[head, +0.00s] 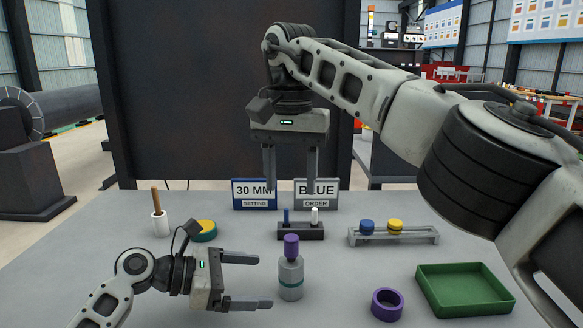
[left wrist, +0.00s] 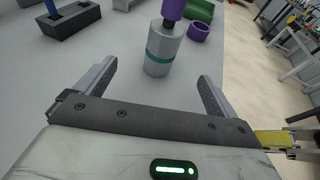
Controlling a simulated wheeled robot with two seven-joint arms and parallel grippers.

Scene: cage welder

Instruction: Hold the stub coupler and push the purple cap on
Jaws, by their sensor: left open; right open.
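The stub coupler (head: 290,272) is a grey cylinder with a teal band, upright on the grey table. The purple cap (head: 291,246) stands on its top; how far down it sits I cannot tell. My left gripper (head: 265,281) is open at the left of the coupler, its fingers pointing at it. In the left wrist view the coupler (left wrist: 162,52) stands just beyond and between the open fingertips, apart from them, with the purple cap (left wrist: 173,9) cut by the top edge. My right gripper (head: 290,186) is open and empty, pointing down, high above and behind the cap.
A purple ring (head: 387,304) and a green tray (head: 465,303) are at the right. Behind are a dark block with blue and white pegs (head: 300,232), a grey rack with blue and yellow caps (head: 393,239), two signs, a yellow-green disc (head: 204,232) and a white brush pot (head: 160,225).

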